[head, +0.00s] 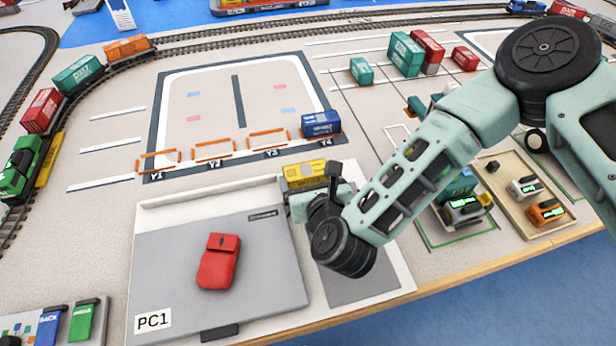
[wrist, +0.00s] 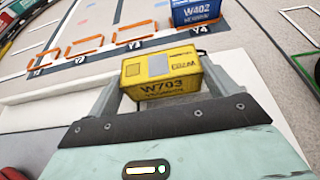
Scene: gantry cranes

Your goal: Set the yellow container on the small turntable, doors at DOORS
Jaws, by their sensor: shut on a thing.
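The yellow container (head: 304,174), marked W703, is held between the two fingers of my gripper (head: 312,192), close to the back edge of the white board. In the wrist view the yellow container (wrist: 160,76) sits squarely between the fingers of my gripper (wrist: 163,84), its labelled top and one long side showing. Whether it touches the surface beneath is unclear. Its doors cannot be made out. I cannot pick out the small turntable or a DOORS mark in either view; my arm hides part of the right side.
A blue container (head: 321,123) stands at Y4, beside several orange frames (head: 213,150). A red object (head: 219,262) lies on the grey PC1 plate (head: 165,270). A tan tray (head: 505,165) with small devices is at right. Train tracks curve along the left and back.

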